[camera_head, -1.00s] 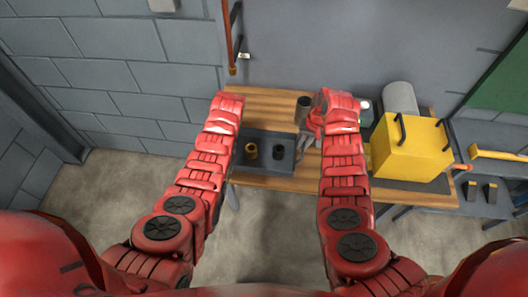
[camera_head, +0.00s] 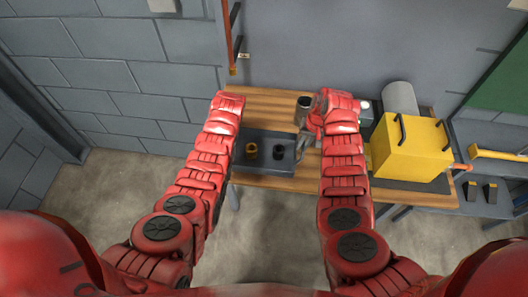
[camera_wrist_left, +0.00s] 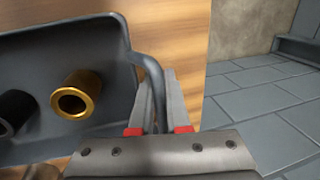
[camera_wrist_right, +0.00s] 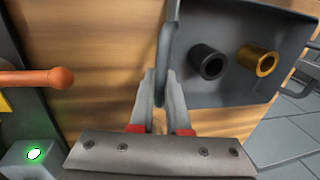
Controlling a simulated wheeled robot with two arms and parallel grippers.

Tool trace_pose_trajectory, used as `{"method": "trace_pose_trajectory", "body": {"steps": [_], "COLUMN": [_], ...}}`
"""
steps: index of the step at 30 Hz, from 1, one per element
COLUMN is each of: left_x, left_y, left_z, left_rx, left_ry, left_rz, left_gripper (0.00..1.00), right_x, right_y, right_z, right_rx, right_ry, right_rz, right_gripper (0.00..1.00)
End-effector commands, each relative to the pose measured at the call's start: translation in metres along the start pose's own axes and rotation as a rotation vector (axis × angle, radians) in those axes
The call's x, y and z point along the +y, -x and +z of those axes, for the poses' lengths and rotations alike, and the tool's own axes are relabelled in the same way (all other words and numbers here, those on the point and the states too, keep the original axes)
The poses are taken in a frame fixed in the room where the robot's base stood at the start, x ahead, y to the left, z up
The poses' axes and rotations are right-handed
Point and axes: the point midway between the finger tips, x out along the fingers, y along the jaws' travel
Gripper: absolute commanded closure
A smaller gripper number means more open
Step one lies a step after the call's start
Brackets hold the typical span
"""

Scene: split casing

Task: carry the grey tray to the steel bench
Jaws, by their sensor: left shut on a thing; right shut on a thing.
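The grey tray (camera_head: 268,167) is at the wooden table, between my arms; I cannot tell whether it touches the top. A brass ring-like part (camera_head: 251,151) and a black one (camera_head: 279,152) stand in it. My left gripper (camera_wrist_left: 158,82) is shut on the tray's handle at one end; my left arm hides it in the head view. My right gripper (camera_head: 305,138) is shut on the opposite handle, which shows in the right wrist view (camera_wrist_right: 166,60). A grey-blue surface (camera_head: 480,209) stands at the right; I cannot tell whether it is the steel bench.
The wooden table (camera_head: 275,100) also carries a dark cylinder (camera_head: 304,103) behind my right gripper. A yellow box (camera_head: 412,148) with black handles and a pale grey cylinder (camera_head: 400,97) stand to the right. A block wall is behind; the floor (camera_head: 95,185) at left is clear.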

Motion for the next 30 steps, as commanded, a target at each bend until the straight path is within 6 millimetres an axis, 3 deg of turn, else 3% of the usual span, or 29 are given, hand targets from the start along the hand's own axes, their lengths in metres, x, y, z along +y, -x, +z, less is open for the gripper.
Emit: {"method": "trace_pose_trajectory", "body": {"steps": [8,19,30], "left_x": [-0.002,-0.01,-0.011], "left_y": [0.01,0.047,0.049], "left_z": [0.0,0.0,0.0], "left_rx": [0.0,0.0,0.0], "left_ry": [0.0,0.0,0.0], "left_rz": [0.0,0.0,-0.001], "left_gripper": [1.0,1.0,1.0], "right_x": [-0.002,-0.009,-0.009], "right_y": [0.011,0.048,0.05], "right_z": [-0.001,-0.001,-0.001], "right_rx": [0.002,0.002,0.002], "right_ry": [0.0,0.0,0.0], "right_rz": [0.0,0.0,0.0], "right_gripper": [1.0,1.0,1.0]}}
